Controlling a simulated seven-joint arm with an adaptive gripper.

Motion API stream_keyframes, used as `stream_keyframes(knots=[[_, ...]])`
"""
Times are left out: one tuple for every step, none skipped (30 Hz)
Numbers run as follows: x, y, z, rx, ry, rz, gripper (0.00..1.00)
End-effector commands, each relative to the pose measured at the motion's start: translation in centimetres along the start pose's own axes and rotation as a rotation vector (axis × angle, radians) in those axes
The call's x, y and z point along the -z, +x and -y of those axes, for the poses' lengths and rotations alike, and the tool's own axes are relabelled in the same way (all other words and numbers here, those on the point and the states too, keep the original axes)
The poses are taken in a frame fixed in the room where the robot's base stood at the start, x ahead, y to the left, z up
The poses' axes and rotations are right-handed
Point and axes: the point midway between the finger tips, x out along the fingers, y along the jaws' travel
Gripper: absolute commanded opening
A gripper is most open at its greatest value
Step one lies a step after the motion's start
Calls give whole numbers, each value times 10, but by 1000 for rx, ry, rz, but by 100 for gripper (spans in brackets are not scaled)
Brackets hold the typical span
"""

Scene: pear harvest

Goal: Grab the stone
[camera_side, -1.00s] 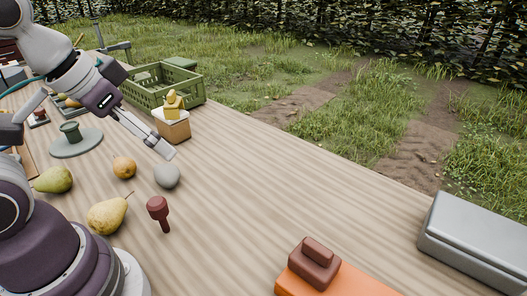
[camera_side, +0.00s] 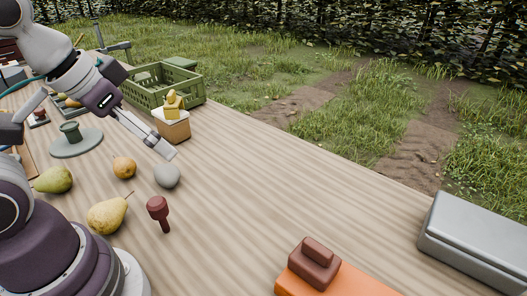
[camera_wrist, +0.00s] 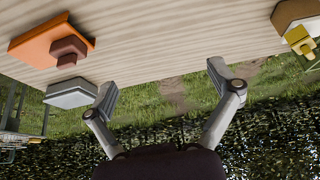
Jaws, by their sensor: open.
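The stone (camera_side: 167,176) is a grey, rounded lump lying on the wooden table in the side view. It sits to the right of a small round orange-brown fruit and above a dark red mallet-like tool. My gripper (camera_side: 168,152) is above the table, and its fingertips appear just above the stone in the picture; the height between them is hard to judge. In the wrist view my gripper (camera_wrist: 162,85) has its two fingers wide apart with nothing between them. The stone does not show in the wrist view.
Pears (camera_side: 108,214) and a round fruit (camera_side: 124,167) lie left of the stone. The dark red tool (camera_side: 158,209) is close below it. A box with yellow pieces (camera_side: 173,130) and a green crate (camera_side: 195,89) stand behind. The table's middle right is clear.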

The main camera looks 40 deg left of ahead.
Motion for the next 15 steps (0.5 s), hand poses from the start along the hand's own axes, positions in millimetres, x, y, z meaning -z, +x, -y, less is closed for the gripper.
stream_keyframes(knots=[[0,0,0,0,0,0,89],[0,0,0,0,0,0,89],[0,0,0,0,0,0,89],[0,0,0,0,-1,0,89],[1,0,0,2,-7,2,89],[3,1,3,8,-33,11,89],[6,2,5,16,-67,25,89],[10,4,9,27,-117,42,89],[16,8,17,47,-208,73,89],[22,12,24,66,-289,100,89],[28,17,33,87,-382,126,89],[35,26,46,117,-511,162,89],[39,33,56,140,-607,187,89],[42,41,67,164,-703,211,89],[44,53,82,195,-831,243,89]])
